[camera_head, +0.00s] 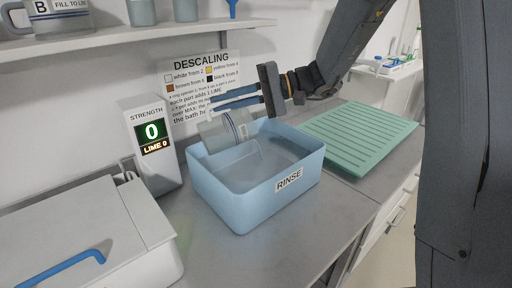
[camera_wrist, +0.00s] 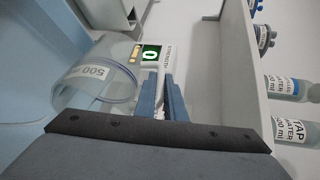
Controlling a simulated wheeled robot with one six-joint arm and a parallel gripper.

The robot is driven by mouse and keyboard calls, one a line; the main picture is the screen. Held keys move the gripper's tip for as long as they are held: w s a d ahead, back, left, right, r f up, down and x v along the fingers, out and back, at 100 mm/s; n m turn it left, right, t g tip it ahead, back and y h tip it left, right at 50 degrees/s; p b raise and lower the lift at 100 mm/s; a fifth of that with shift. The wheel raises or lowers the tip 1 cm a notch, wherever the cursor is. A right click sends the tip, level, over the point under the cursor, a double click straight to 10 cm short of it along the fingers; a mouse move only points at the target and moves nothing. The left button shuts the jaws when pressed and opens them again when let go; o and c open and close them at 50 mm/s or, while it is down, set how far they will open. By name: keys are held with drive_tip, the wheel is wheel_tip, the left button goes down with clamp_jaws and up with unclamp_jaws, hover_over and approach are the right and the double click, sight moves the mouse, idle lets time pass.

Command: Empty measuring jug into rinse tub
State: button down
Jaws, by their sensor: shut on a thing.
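The measuring jug (camera_head: 218,134) is a clear, greyish cup tilted over the rinse tub, its mouth pointing down to the left. It also shows in the wrist view (camera_wrist: 85,88) with a "500" mark. The rinse tub (camera_head: 240,209) is a light blue open box labelled RINSE, standing on the counter. A pale see-through patch inside it below the jug may be liquid, but I cannot tell. My gripper (camera_head: 222,108) is above the tub's back rim, its blue fingers shut on the jug. The fingers (camera_wrist: 162,98) hide the gripped part in the wrist view.
A strength display (camera_head: 152,140) reading 0 and LIME 0 stands left of the tub. A lidded white box (camera_head: 75,240) with a blue handle is at front left. A green ribbed mat (camera_head: 360,138) lies to the right. A shelf (camera_head: 110,38) with containers runs above.

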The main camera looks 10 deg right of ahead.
drive_tip(key=shift+w+d+r+m+y+b, duration=0.15)
drive_tip(key=shift+w+d+r+y+b, duration=0.15)
drive_tip(key=shift+d+y, duration=0.2)
drive_tip(key=shift+w+d+r+m+y+b, duration=0.1)
drive_tip(key=shift+d+r+m+y+b, duration=0.1)
drive_tip(key=shift+d+y+b, duration=0.3)
drive_tip(key=shift+w+d+r+m+y+b, duration=0.2)
drive_tip(key=shift+d+y, duration=0.1)
drive_tip(key=shift+d, duration=0.35)
idle(1.4)
